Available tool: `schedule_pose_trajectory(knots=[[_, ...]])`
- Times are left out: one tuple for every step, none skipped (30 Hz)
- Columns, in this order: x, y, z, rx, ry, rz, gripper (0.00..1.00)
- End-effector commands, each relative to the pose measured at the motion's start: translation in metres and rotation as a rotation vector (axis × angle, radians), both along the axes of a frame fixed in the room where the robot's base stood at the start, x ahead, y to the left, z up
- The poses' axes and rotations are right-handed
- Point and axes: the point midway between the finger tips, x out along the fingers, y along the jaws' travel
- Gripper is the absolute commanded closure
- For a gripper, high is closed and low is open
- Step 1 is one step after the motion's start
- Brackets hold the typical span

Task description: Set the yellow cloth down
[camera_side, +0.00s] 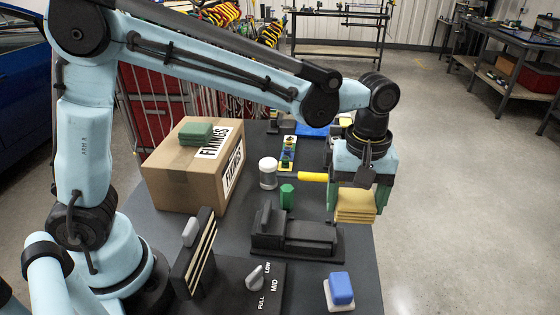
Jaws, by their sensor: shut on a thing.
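The yellow cloth (355,206) is a folded, layered stack. It is held between the green-tipped fingers of my gripper (358,190), which points down at the right side of the dark table (350,242). The cloth hangs at the fingertips near the table's right edge. I cannot tell how far its underside is from the table top. The far sides of the fingers are hidden.
A black vise-like block (295,235) stands left of the cloth, with a green hexagonal piece (287,196) and a yellow handle (313,177) behind. A blue block on a white base (340,290) is in front.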

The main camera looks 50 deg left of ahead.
Motion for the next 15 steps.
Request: schedule_pose_trajectory(knots=[[0.003,0.006,0.001,0.000,0.000,0.035,0.50],[0.006,0.010,0.002,0.000,0.000,0.065,0.50],[0.012,0.019,0.002,0.000,0.000,0.116,0.50],[0.017,0.027,0.003,0.000,0.000,0.162,0.50],[0.022,0.037,0.003,0.001,-0.001,0.215,0.50],[0.030,0.052,0.003,0.001,-0.001,0.295,0.50],[0.036,0.064,0.004,0.001,-0.001,0.360,0.50],[0.042,0.077,0.004,0.001,-0.001,0.429,0.50],[0.049,0.096,0.004,0.000,-0.001,0.525,0.50],[0.054,0.111,0.004,0.000,-0.001,0.596,0.50],[0.059,0.125,0.004,0.000,-0.001,0.667,0.50],[0.063,0.144,0.004,0.000,-0.001,0.760,0.50],[0.067,0.159,0.004,-0.001,-0.001,0.829,0.50],[0.069,0.173,0.005,0.000,-0.001,0.897,0.50],[0.072,0.192,0.005,-0.001,-0.001,0.986,0.50]])
